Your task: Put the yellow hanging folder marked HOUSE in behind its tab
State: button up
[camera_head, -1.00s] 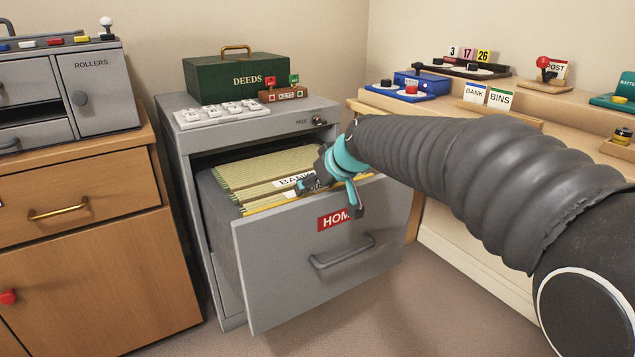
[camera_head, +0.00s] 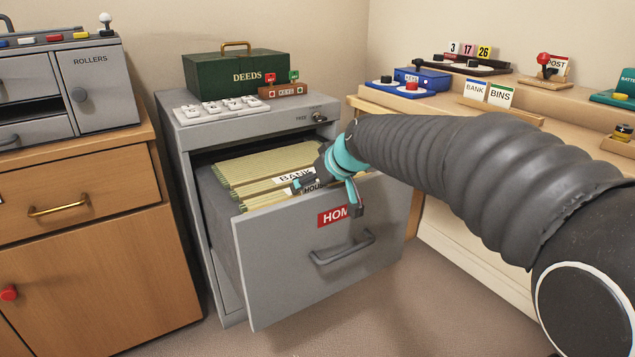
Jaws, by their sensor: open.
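The grey cabinet drawer (camera_head: 290,290) stands open, with a red HOME label (camera_head: 331,215) on its front, partly covered by my gripper. Inside are several pale yellow-green hanging folders (camera_head: 262,170) and a white BANK tab (camera_head: 293,178). In front of that tab, a white label reading HOU (camera_head: 312,188) shows beside my gripper, its end hidden. The yellow folder's body is mostly hidden behind the drawer front. My gripper (camera_head: 331,194) is open over the drawer's front edge, one finger inside by the label and one outside the front. Contact with the folder cannot be told.
A green DEEDS box (camera_head: 240,78), a white key panel (camera_head: 215,110) and a small red-brown block (camera_head: 282,91) sit on the cabinet. A wooden cupboard (camera_head: 90,255) stands left. A desk (camera_head: 430,108) with several devices lies behind my arm at right.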

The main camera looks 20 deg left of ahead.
jog(key=v, duration=1.2)
jog(key=shift+d, duration=0.1)
